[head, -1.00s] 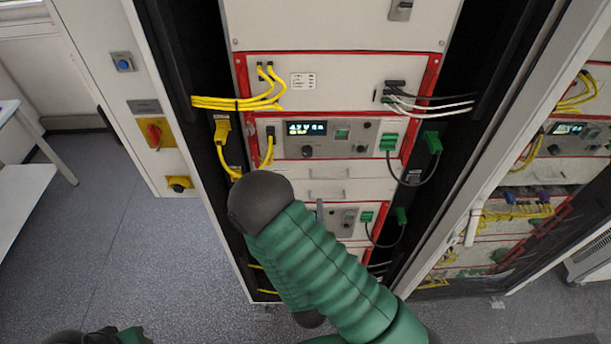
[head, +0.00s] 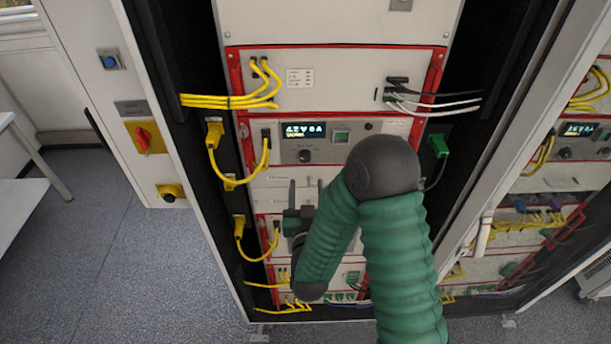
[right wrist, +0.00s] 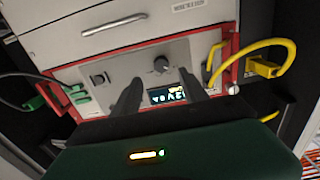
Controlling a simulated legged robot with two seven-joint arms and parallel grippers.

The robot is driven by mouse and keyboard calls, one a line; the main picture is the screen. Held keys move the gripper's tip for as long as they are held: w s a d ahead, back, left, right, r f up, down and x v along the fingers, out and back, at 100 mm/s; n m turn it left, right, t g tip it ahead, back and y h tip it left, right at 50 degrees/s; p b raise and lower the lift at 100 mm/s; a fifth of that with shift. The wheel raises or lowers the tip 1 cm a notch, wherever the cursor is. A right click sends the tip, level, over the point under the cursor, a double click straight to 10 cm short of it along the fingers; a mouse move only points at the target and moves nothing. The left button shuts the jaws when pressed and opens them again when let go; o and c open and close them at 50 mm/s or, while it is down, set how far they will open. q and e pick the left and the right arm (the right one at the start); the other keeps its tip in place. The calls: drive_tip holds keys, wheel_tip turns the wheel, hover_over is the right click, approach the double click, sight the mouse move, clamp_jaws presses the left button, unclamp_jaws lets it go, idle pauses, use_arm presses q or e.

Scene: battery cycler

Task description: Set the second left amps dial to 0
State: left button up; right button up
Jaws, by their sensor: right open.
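In the right wrist view, which shows the panel upside down, a dark round dial (right wrist: 160,65) sits on a grey panel beside a small lit display (right wrist: 168,95). My right gripper (right wrist: 158,92) is open and empty, its two dark fingers pointing at the panel on either side of the dial and display. The dial's setting is too small to read. My left gripper is out of view.
Yellow cables (head: 240,162) loop at the rack's left side. Black and white cables (head: 440,102) and a green plug (head: 438,146) are at its right. A second rack (head: 560,150) stands to the right. Grey floor (head: 150,270) is free at the left.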

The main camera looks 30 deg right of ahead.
sight(305, 160)
drive_tip(key=x, duration=0.9)
drive_tip(key=shift+w+r, duration=0.1)
drive_tip(key=shift+d, duration=0.15)
drive_tip(key=shift+a, duration=0.25)
drive_tip(key=c, duration=0.4)
drive_tip(key=shift+a, duration=0.1)
drive_tip(key=c, duration=0.5)
clamp_jaws()
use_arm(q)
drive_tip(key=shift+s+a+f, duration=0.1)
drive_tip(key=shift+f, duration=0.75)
